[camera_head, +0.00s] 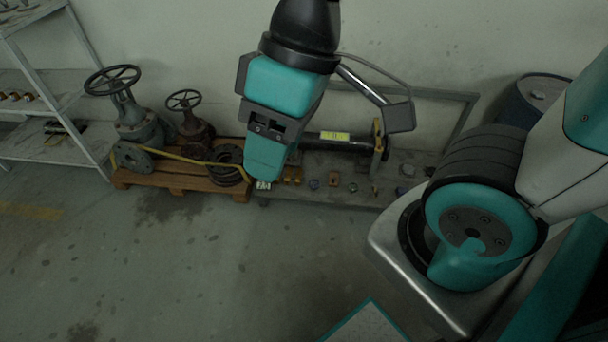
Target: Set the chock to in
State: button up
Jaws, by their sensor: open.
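I cannot tell for certain which part is the chock. A low grey flatbed (335,197) at the back carries a dark pipe (350,146) with a yellow-green label and a yellow upright piece (378,148) at its right end. Small coloured parts (333,179) lie on the bed in front of the pipe. My gripper (263,172) hangs downward at upper centre, teal and dark grey, in front of the flatbed's left end. It appears empty; its fingertips are hard to make out. It hides what lies behind it there.
A wooden pallet (178,180) at left holds a large grey-green gate valve (130,110), a smaller rusty valve (190,122) and dark rings (229,163). Metal shelving (80,150) stands far left. A blue drum (537,97) is at right. The floor in front is clear.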

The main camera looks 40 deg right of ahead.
aim_at(333, 177)
jog(key=z, duration=0.2)
jog(key=i, duration=1.15)
jog(key=z, duration=0.7)
